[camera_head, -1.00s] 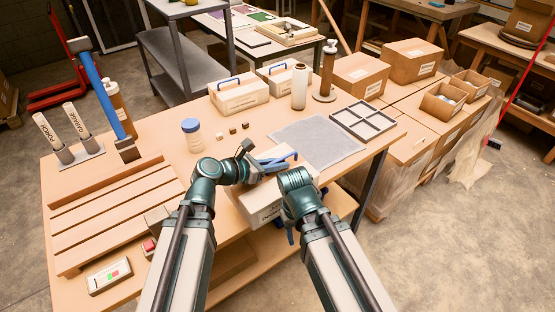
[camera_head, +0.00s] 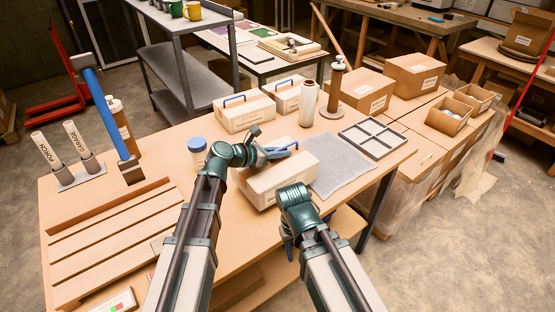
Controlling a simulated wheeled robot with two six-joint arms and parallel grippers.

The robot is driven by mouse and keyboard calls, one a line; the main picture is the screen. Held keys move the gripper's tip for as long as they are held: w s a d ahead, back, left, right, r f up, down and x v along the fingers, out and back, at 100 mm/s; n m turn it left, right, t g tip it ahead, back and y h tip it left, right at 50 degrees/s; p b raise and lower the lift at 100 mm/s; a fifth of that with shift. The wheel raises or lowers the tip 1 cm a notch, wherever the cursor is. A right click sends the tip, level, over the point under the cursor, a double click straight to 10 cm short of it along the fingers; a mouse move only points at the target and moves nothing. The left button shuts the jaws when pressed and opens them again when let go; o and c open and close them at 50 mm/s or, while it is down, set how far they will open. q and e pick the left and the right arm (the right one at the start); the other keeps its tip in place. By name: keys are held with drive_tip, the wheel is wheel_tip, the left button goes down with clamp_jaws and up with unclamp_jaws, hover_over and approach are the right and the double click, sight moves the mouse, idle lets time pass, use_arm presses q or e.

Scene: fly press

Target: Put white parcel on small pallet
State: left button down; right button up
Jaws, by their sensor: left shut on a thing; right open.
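The white parcel (camera_head: 278,184) is a pale box with a blue handle on top, in the middle of the head view. My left gripper (camera_head: 284,153) is shut on its handle, and my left arm covers part of its left side. The parcel appears to be held above the table, though its underside is hard to judge. The small pallet (camera_head: 105,232) is the slatted wooden platform at the table's left, with no parcel on it. My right gripper (camera_head: 288,248) is open and empty, low in front of the parcel and partly hidden by its own wrist.
Two similar boxes (camera_head: 242,115) (camera_head: 287,98) stand at the table's back. A blue-capped jar (camera_head: 197,148) stands behind my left arm. A grey mat (camera_head: 338,175) and divided tray (camera_head: 372,138) lie right.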

sight(282, 161)
use_arm(q)
drive_tip(key=shift+d+f, duration=0.1)
drive_tip(key=shift+f, duration=0.1)
wheel_tip(282, 161, down, 3)
drive_tip(key=b, duration=0.3)
drive_tip(key=shift+s, duration=0.1)
drive_tip(key=shift+f+b, duration=0.15)
drive_tip(key=shift+b, duration=0.25)
drive_tip(key=c, duration=0.9)
unclamp_jaws()
